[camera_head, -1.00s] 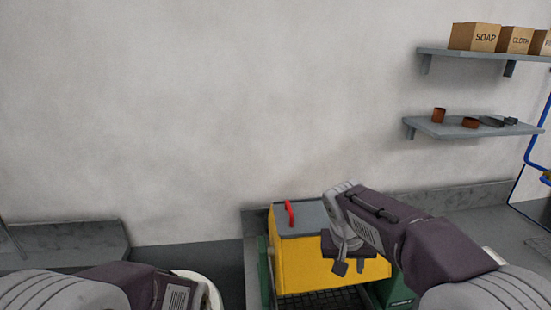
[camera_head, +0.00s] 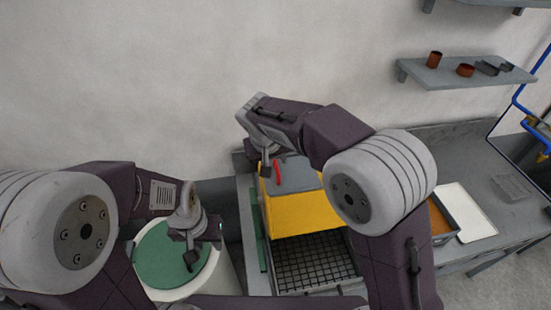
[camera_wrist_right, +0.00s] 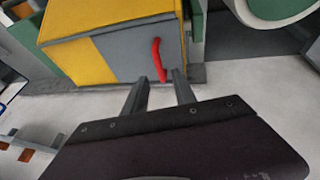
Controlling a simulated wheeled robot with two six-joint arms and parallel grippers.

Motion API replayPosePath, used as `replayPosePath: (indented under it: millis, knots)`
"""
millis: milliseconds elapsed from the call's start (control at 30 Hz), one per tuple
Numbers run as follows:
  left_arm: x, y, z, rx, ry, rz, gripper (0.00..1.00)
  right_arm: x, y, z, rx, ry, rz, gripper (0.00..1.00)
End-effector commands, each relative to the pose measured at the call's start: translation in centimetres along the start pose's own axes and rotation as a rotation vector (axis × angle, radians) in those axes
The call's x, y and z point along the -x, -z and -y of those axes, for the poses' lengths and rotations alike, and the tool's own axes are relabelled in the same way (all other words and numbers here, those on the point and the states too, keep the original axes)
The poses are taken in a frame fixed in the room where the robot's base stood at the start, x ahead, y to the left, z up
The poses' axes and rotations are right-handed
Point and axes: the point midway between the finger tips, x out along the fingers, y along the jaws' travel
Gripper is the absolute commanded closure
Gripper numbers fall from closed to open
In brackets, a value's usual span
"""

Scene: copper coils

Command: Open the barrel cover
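A yellow box (camera_head: 300,214) with a grey lid (camera_head: 298,176) and a red handle (camera_head: 278,173) stands at the middle in the head view. The lid looks closed. My right gripper (camera_head: 268,168) is at the handle, partly hidden by its own wrist. In the right wrist view its two fingers (camera_wrist_right: 159,92) are apart, with the red handle (camera_wrist_right: 157,60) showing between them; contact is not clear. A white round drum (camera_head: 222,272) with a green top (camera_head: 165,262) stands at the left. My left gripper (camera_head: 203,246) is over the green top, open and empty.
A dark grating (camera_head: 312,262) lies in front of the yellow box. A tray with orange contents (camera_head: 440,222) and a white board (camera_head: 465,213) lie on the counter at right. A wall shelf (camera_head: 460,72) holds small copper-coloured parts.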

Motion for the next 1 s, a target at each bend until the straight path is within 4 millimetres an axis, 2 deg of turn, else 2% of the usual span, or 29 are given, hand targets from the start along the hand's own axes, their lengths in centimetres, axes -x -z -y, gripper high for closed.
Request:
replayPosePath:
  millis: [33, 200, 500, 600, 633, 1000]
  knots:
    - [0.8, 0.1, 0.0, 0.0, 0.0, 0.0, 0.64, -0.7, 0.0, -0.1, 0.0, -0.002, 0.005, 0.67]
    - [1.4, 0.1, 0.0, 0.0, 0.0, 0.0, 0.64, -2.9, 0.0, -0.1, 0.0, 0.0, 0.002, 0.67]
    - [1.3, 0.1, 0.0, 0.0, 0.0, 0.0, 0.64, -3.5, 0.0, 0.0, -0.002, 0.001, 0.0, 0.67]
    - [1.3, 0.1, 0.0, 0.0, 0.0, 0.0, 0.64, -3.4, 0.0, 0.0, -0.002, 0.001, 0.0, 0.95]
    - [1.3, 0.1, 0.0, 0.0, 0.0, 0.0, 0.64, -3.4, 0.0, 0.0, -0.002, 0.001, 0.0, 1.0]
    - [1.3, 0.1, 0.0, 0.0, 0.0, 0.0, 0.64, -3.4, 0.0, 0.0, -0.002, 0.0, 0.0, 1.0]
